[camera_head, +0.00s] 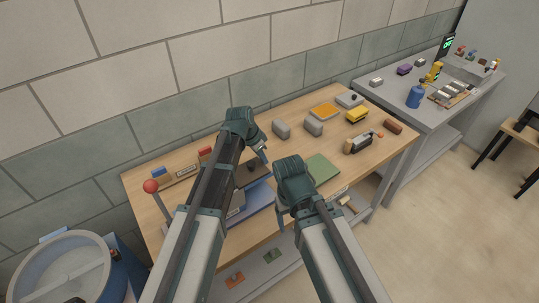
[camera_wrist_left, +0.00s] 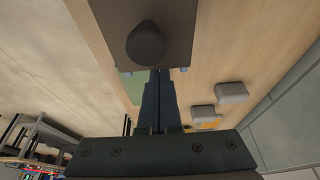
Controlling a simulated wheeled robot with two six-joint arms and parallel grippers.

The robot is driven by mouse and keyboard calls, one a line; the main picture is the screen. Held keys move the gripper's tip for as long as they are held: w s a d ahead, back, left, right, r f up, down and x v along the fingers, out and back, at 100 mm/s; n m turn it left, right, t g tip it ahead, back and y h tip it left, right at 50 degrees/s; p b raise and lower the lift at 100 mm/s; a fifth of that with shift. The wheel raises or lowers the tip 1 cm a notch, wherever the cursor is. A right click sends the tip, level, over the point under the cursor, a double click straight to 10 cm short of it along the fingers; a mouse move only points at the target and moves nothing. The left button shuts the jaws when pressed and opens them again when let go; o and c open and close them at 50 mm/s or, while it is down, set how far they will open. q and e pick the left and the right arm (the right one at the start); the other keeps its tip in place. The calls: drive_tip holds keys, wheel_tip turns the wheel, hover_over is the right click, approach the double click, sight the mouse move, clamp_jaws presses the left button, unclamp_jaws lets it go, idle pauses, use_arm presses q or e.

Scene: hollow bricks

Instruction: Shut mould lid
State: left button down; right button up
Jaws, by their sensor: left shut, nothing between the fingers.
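The mould lid (camera_wrist_left: 170,15) is a dark brown plate with a round dark knob (camera_wrist_left: 145,44) in the left wrist view. In the head view the brown plate (camera_head: 248,178) is partly hidden behind my left arm. My left gripper (camera_head: 263,156) is shut and empty, with its fingertips close to the knob. Its closed fingers (camera_wrist_left: 160,80) point towards the plate in the wrist view; I cannot tell whether they touch it. My right gripper (camera_head: 281,228) hangs over the front of the table, and its finger opening is not clear.
A red-ball lever (camera_head: 151,186) stands at the table's left. A green mat (camera_head: 321,168), grey blocks (camera_head: 281,130), a yellow block (camera_head: 357,115) and an orange sponge-like tray (camera_head: 325,110) lie to the right. A round tub (camera_head: 62,270) stands on the floor at left.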

sight(248, 170)
use_arm(q)
drive_tip(key=s+a, duration=0.2)
drive_tip(key=a, duration=0.1)
drive_tip(key=s+a, duration=0.2)
drive_tip(key=a, duration=0.1)
drive_tip(key=s+a, duration=0.2)
drive_tip(key=a, duration=0.1)
drive_tip(key=shift+s, duration=0.35)
drive_tip(key=shift+d, duration=0.1)
drive_tip(key=shift+w, duration=0.1)
drive_tip(key=shift+w+d, duration=0.4)
drive_tip(key=shift+d, duration=0.05)
drive_tip(key=shift+w+d, duration=0.85)
drive_tip(key=shift+d, duration=0.3)
drive_tip(key=p+v, duration=0.9)
drive_tip(key=v, duration=0.1)
drive_tip(key=shift+s, duration=0.1)
